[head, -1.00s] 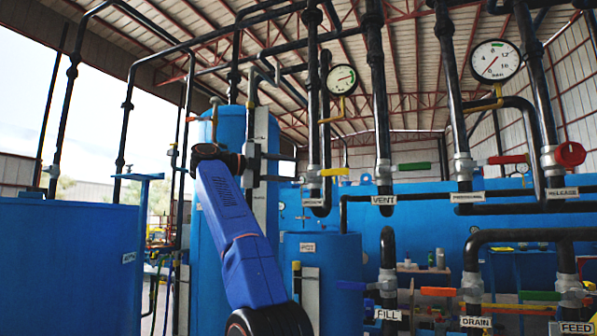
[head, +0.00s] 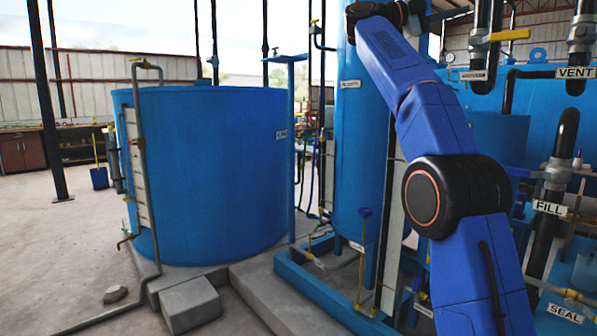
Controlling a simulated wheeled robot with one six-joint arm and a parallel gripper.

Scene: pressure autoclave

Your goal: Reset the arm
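My blue arm (head: 418,95) rises on the right side of the head view. A large black joint (head: 455,196) with an orange ring sits at its middle, and the upper link leans up and left to a black joint (head: 377,14) at the top edge. My gripper does not show; what lies beyond that top joint is cut off or hidden. Whether it holds anything cannot be seen.
A wide blue tank (head: 205,175) stands at left with a thin pipe. A tall blue tank (head: 360,160) stands behind my arm. Labelled pipes, VENT (head: 575,73) and FILL (head: 550,208), are at right. A concrete block (head: 190,304) lies in front; floor at left is mostly open.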

